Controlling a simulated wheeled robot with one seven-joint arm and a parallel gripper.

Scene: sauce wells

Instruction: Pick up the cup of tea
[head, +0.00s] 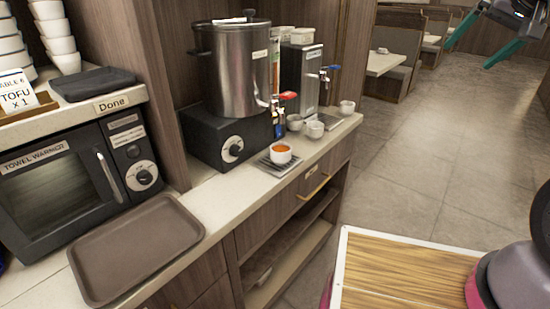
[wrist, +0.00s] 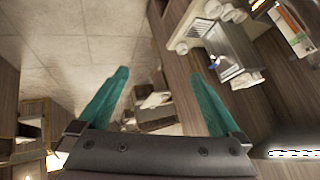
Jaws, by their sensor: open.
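A small white cup of orange-brown tea (head: 281,153) stands upright on a dark slatted drip tray (head: 262,165) on the counter, in front of the large metal urn. My gripper (head: 483,47) is at the top right of the head view, high over the floor and well apart from the cup. Its teal fingers are spread, with nothing between them. The open fingers also show in the wrist view (wrist: 165,100). I cannot make out the tea cup for sure in the wrist view.
The metal urn (head: 232,75) stands on a black base behind the cup. Several empty white cups (head: 315,129) stand to its right, by a steel dispenser (head: 300,75). A brown tray (head: 135,250) and towel warmer (head: 60,180) are left. The wooden-topped surface (head: 400,275) is clear.

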